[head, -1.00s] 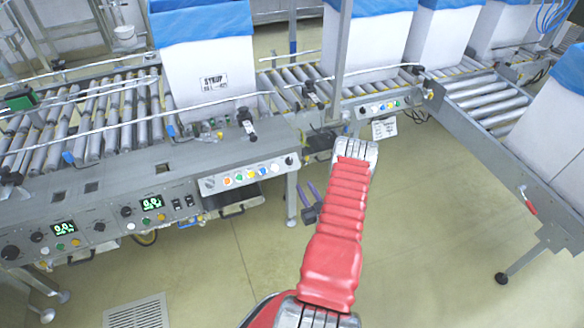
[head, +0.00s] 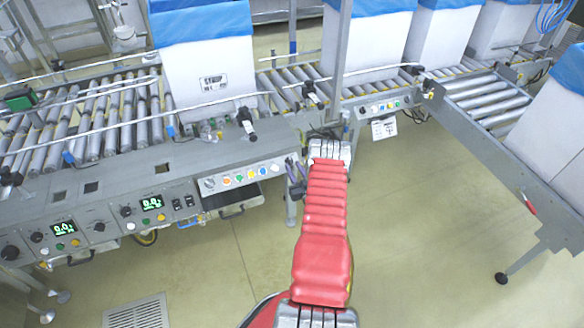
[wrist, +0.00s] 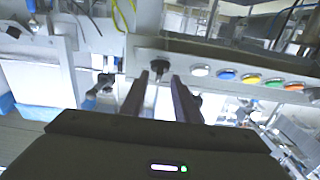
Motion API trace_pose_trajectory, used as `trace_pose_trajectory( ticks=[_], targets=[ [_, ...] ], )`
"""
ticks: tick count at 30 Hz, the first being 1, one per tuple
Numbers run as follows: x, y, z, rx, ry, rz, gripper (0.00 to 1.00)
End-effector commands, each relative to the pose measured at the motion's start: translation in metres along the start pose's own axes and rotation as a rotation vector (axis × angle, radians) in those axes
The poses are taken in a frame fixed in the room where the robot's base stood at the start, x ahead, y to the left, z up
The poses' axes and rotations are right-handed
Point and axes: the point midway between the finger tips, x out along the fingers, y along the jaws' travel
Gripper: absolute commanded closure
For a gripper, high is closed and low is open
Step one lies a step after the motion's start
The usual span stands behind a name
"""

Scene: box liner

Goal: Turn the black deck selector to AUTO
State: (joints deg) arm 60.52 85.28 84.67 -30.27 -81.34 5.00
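The black deck selector (wrist: 160,65) shows in the wrist view as a dark knob on the grey panel (wrist: 205,60), at the end of a row of coloured buttons. My gripper (wrist: 159,78) has its two fingers apart, with the selector in line with the gap at their tips. I cannot tell whether the fingers touch it. In the head view my gripper (head: 294,170) is at the right end of the button panel (head: 246,176), where the fingers largely cover the selector. No AUTO mark is readable.
Coloured buttons (wrist: 250,78) sit beside the selector. A grey selector (head: 209,184) is at the panel's other end. Conveyor rollers (head: 90,120) and blue-topped white boxes (head: 205,70) stand behind. A post (head: 338,60) rises behind my wrist. Open floor (head: 420,240) lies to the right.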

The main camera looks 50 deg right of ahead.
Motion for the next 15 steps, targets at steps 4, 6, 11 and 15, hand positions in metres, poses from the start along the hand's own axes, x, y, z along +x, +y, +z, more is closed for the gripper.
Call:
trace_pose_trajectory(
  ticks=[4, 6, 11, 15],
  targets=[
    [0.014, 0.000, 0.000, 0.001, 0.000, 0.001, 0.72],
    [0.018, 0.000, 0.000, 0.001, 0.000, 0.001, 0.72],
    [0.020, 0.000, 0.001, 0.001, -0.001, 0.001, 0.72],
    [0.020, 0.000, 0.000, 0.001, -0.001, 0.001, 0.72]
  ],
)
